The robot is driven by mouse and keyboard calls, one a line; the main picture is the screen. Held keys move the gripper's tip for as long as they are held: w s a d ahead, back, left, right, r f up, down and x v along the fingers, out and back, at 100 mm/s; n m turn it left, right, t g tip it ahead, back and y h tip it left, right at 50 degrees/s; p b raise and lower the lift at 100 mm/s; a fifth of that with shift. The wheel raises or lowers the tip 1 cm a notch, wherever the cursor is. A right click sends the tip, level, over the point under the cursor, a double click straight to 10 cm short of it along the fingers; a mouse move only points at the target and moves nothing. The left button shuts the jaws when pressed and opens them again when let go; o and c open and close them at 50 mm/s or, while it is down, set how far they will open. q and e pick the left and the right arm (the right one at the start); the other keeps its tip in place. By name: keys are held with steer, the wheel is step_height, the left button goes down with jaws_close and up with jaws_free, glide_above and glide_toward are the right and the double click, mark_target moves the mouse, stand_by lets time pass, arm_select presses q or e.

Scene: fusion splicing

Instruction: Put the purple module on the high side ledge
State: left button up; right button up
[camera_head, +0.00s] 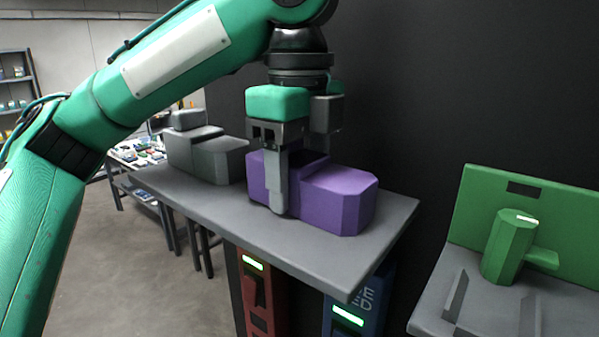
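The purple module (341,199) is a stepped block on the grey high side ledge (345,265), towards its right part. It looks upright and resting on the ledge top. My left gripper (281,185) points down over the module. One finger hangs in front of the module's near face, close to it or touching. The other finger is hidden behind the module, so I cannot tell whether the grip is shut on it or open around it. My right gripper is not in view.
A dark grey stepped block (205,155) sits on the ledge's left part. A green fixture (508,248) stands on a lower grey shelf at the right. Red (257,297) and blue (345,318) units with lit green strips are below the ledge. A black wall stands behind.

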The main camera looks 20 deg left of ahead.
mark_target(300, 156)
arm_select(q)
steer(key=o, duration=0.4)
steer(key=shift+w, duration=0.1)
steer(key=shift+o, duration=0.2)
step_height(300, 156, up, 12)
steer(key=shift+r, duration=0.1)
stand_by(0.3)
